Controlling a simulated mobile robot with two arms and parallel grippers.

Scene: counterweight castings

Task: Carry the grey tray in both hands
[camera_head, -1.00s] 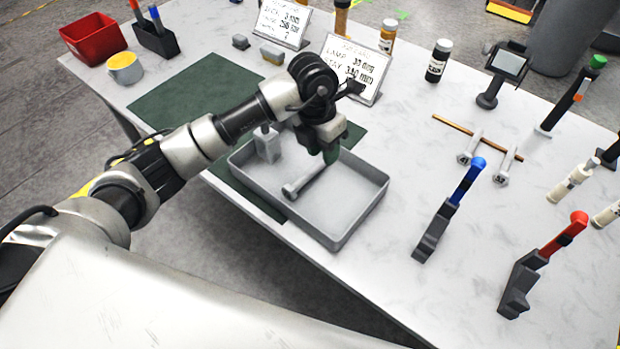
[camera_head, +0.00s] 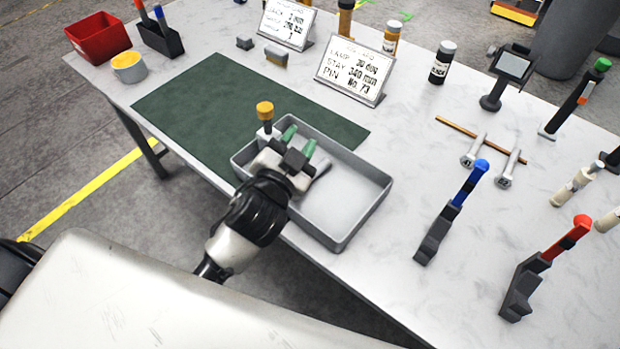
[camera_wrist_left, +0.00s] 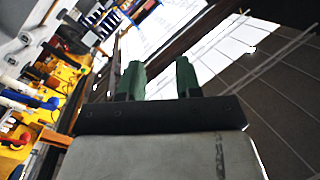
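The grey tray (camera_head: 365,222) sits on the white table at its near edge, partly over the dark green mat. My left gripper (camera_head: 299,140) is over the tray's left part, its two green fingers apart with nothing seen between them. The fingers also show apart in the left wrist view (camera_wrist_left: 160,80). I cannot tell whether the gripper touches the tray. A grey piece with an orange-yellow top (camera_head: 265,112) stands at the tray's left end, partly hidden by the gripper. The tray's right part is empty. My right gripper is not in view.
The green mat (camera_head: 190,110) lies bare behind and left of the tray. Blue-handled (camera_head: 465,185) and red-handled (camera_head: 560,240) tools stand to the right. Two bolts (camera_head: 475,150) lie by a brown rod. Two sign cards (camera_head: 355,70) stand behind.

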